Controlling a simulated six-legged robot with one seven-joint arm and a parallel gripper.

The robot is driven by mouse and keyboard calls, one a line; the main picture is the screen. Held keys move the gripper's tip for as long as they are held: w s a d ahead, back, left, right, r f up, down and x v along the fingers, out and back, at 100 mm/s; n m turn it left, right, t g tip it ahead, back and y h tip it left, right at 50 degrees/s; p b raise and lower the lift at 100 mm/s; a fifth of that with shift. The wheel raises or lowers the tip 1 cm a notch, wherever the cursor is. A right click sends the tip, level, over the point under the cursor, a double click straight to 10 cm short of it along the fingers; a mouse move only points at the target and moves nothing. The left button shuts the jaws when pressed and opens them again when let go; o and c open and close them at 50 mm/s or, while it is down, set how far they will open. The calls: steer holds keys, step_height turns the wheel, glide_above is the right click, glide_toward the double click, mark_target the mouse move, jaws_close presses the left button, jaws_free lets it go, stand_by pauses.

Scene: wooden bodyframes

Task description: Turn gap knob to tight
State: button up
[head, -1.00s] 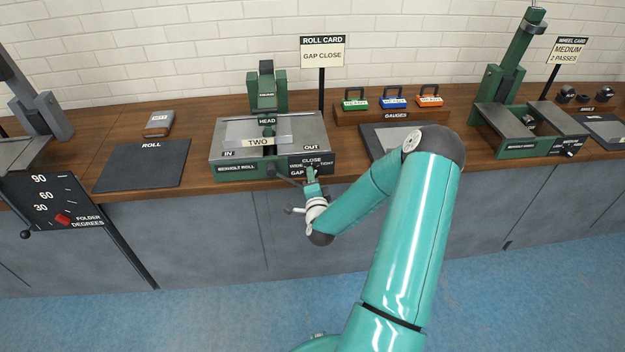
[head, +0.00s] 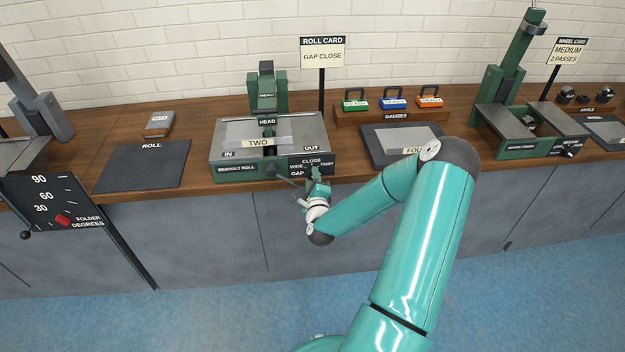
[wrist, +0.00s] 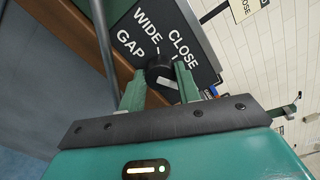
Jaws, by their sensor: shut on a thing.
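The gap knob (wrist: 160,72) is a dark round knob with a white mark, on a black panel (head: 299,168) at the front of the green bending roll (head: 230,168). In the wrist view, the panel reads GAP, WIDE and CLOSE; TIGHT is not visible there. TIGHT shows small at the panel's right end in the head view. My gripper (wrist: 160,85) is shut on the knob, one green finger on each side. The fingers partly hide it, and I cannot tell its exact setting. In the head view, my gripper (head: 318,182) is at the panel from below.
A roll card (head: 322,55) reads GAP CLOSE. A plate marked TWO (head: 257,142) lies on the roll. A dark crank handle (head: 285,176) sticks out just left of my gripper. A dark mat (head: 375,150) with a partly hidden plate lies to the right. The floor in front is clear.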

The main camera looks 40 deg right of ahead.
stand_by(0.4)
steer(key=o, duration=1)
steer(key=v, duration=1.3)
steer(key=shift+s+a, duration=0.25)
steer(key=shift+a, duration=0.1)
